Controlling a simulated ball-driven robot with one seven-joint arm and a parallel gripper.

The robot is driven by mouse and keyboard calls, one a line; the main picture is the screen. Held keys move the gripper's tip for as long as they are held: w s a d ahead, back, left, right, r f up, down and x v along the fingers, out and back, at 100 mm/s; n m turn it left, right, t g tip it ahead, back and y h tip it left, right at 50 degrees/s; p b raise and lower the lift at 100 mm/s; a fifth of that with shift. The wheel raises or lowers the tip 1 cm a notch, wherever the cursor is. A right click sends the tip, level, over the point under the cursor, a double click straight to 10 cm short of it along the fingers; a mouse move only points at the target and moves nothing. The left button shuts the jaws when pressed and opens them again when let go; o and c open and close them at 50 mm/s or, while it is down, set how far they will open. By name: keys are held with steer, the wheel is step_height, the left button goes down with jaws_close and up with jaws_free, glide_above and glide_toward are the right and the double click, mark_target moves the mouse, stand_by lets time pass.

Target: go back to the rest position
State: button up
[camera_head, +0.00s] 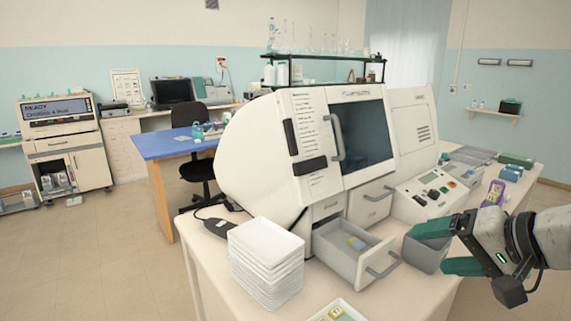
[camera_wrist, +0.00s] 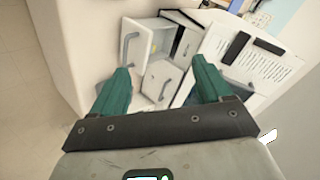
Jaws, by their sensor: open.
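My gripper (camera_head: 440,248) is at the right of the head view, in front of the white staining machine (camera_head: 253,147) and near the table's right front side. An open drawer (camera_head: 350,266) with a small yellow and blue item inside juts from the machine's lower front. It also shows in the wrist view (camera_wrist: 136,45).
A stack of white trays (camera_head: 264,264) stands left of the open drawer. A grey bin (camera_head: 425,254) sits close behind my gripper. A control box (camera_head: 428,194) and several small boxes line the table's right side. Open floor (camera_head: 110,245) lies to the left.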

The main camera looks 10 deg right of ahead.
steer(key=s+a+f+n+g+h, duration=0.1)
steer(key=s+a+f+g, duration=0.3)
steer(key=f, duration=0.9)
steer(key=s+a+f+n+t, duration=0.1)
steer(key=s+a+f+n, duration=0.15)
steer(key=s+f, duration=0.75)
steer(key=s+d+f+n+g+h, duration=0.1)
steer(key=s+d+f+g+h, duration=0.1)
steer(key=s+f, duration=0.5)
steer(key=s+d+f+n+g+h, duration=0.2)
steer(key=s+f+g, duration=0.1)
steer(key=s+f, duration=0.5)
steer(key=shift+s+d+f, duration=0.15)
steer(key=shift+s+f, duration=0.1)
steer(key=shift+s, duration=0.1)
